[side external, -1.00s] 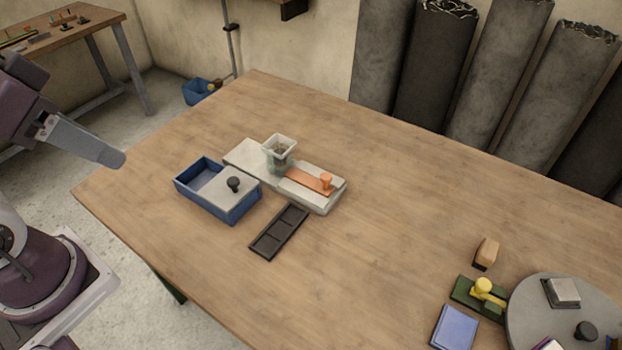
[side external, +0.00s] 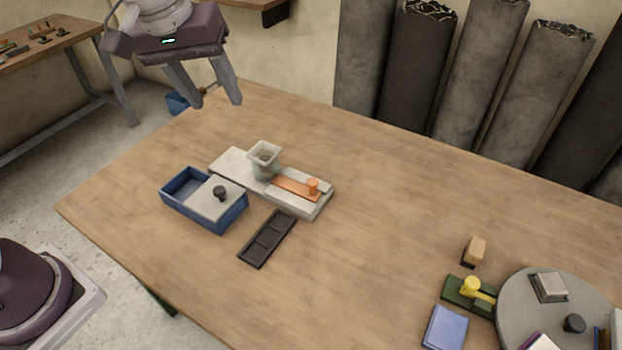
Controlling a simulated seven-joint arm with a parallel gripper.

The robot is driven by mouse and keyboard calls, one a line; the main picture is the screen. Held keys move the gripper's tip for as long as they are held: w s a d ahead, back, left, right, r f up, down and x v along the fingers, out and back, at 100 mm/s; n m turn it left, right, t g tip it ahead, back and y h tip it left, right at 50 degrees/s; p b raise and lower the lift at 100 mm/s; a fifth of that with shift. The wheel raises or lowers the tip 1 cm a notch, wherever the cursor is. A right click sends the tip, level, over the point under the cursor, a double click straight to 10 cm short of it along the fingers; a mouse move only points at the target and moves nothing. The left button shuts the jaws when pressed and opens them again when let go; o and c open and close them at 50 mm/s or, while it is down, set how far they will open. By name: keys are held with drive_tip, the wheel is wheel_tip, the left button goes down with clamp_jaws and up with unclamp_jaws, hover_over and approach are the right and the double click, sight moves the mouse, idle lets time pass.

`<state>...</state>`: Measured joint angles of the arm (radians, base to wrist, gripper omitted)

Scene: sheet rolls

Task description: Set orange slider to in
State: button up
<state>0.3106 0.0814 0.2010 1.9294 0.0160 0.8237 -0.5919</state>
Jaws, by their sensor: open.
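The orange slider (side external: 294,187) is a flat orange strip with an upright orange knob (side external: 312,186) near its right end. It lies on a pale grey block (side external: 312,205) in the middle of the table. A grey, cup-like hopper (side external: 264,160) stands on the block at the slider's left end, and may hide part of the strip. My gripper (side external: 219,104) is open and empty, its two fingers apart and pointing down. It is above the table's far left part, up and to the left of the slider in the picture, touching nothing.
A blue box (side external: 215,222) with a grey lid and dark knob stands left of the block. A black tray (side external: 267,239) lies in front. A round grey turntable (side external: 520,318), a green base with a yellow handle (side external: 468,293) and a wooden block (side external: 474,251) are at right.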

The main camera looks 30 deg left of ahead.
drive_tip(key=w+d+f+n, duration=0.1)
drive_tip(key=w+d+f, duration=0.2)
drive_tip(key=w+f, duration=0.25)
drive_tip(key=n+y, duration=0.3)
approach(313, 181)
drive_tip(key=f, duration=0.1)
drive_tip(key=x, duration=0.7)
drive_tip(key=shift+w+a, duration=0.1)
clamp_jaws()
